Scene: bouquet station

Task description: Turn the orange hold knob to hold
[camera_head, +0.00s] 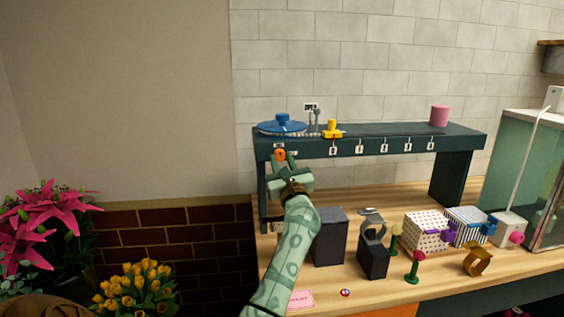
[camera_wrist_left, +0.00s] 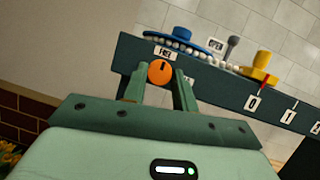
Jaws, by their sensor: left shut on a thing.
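The orange hold knob (camera_head: 280,155) is on the left end of the dark shelf's front board. In the left wrist view the knob (camera_wrist_left: 160,72) shows a dark pointer mark pointing roughly up, with a white label (camera_wrist_left: 166,53) above it, too small to read surely. My left gripper (camera_head: 284,160) is at the knob, its two fingers on either side of it and shut on it. The left wrist view also shows the fingers (camera_wrist_left: 160,88) around the knob. My right gripper is not in view.
The dark shelf (camera_head: 460,142) carries a blue lidded dish (camera_head: 283,123), a yellow piece (camera_head: 332,129) and a pink cylinder (camera_head: 440,115). Dark blocks (camera_head: 330,240), patterned boxes (camera_head: 427,230) and a gold ring (camera_head: 478,261) stand on the wooden table. Flowers (camera_head: 140,288) stand at the lower left.

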